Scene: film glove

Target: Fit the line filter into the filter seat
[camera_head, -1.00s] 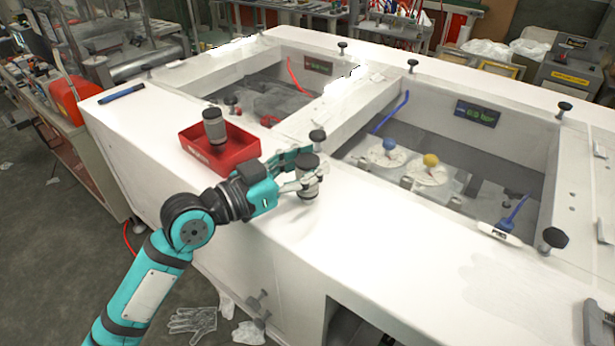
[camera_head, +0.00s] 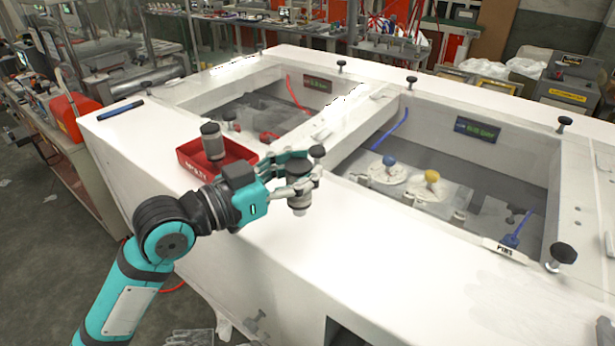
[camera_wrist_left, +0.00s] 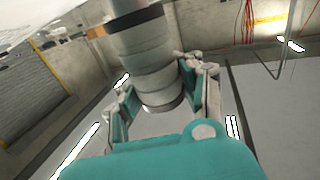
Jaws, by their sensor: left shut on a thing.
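My left gripper (camera_head: 296,178) is shut on a grey, ribbed line filter (camera_head: 299,187). It holds the filter roughly upright over the white front ledge, right of the red tray; I cannot tell whether its lower end clears the ledge. In the left wrist view the filter (camera_wrist_left: 150,68) with its dark band sits between the two fingers (camera_wrist_left: 166,98). A similar dark-topped cylinder (camera_head: 212,142) stands in the red tray (camera_head: 238,150). I cannot make out the filter seat for certain. My right gripper is out of view.
The white bench (camera_head: 380,270) has two sunken bays. The right bay holds round fittings with a blue knob (camera_head: 389,160) and a yellow knob (camera_head: 432,176). Black knobs (camera_head: 563,252) stand up along the rims. The front ledge right of my gripper is mostly clear.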

